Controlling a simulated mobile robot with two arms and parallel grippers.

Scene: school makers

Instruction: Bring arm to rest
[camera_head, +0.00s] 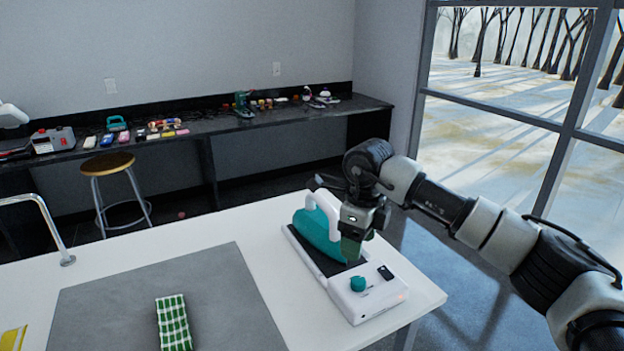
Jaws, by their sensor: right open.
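My right arm (480,222) comes in from the right edge and reaches over the right part of the white table (266,222). My right gripper (352,252) points down just above a white and teal machine (312,272) with a teal knob. It is open, with nothing visible between its fingers. From this angle I cannot tell whether the fingertips touch the machine. My left gripper is out of view.
A grey mat (170,290) with a folded green checked cloth (173,322) lies left of the machine. A yellow item (13,338) sits at the lower left. A stool (108,164) stands before a black bench (230,122) holding several small items. A window is at right.

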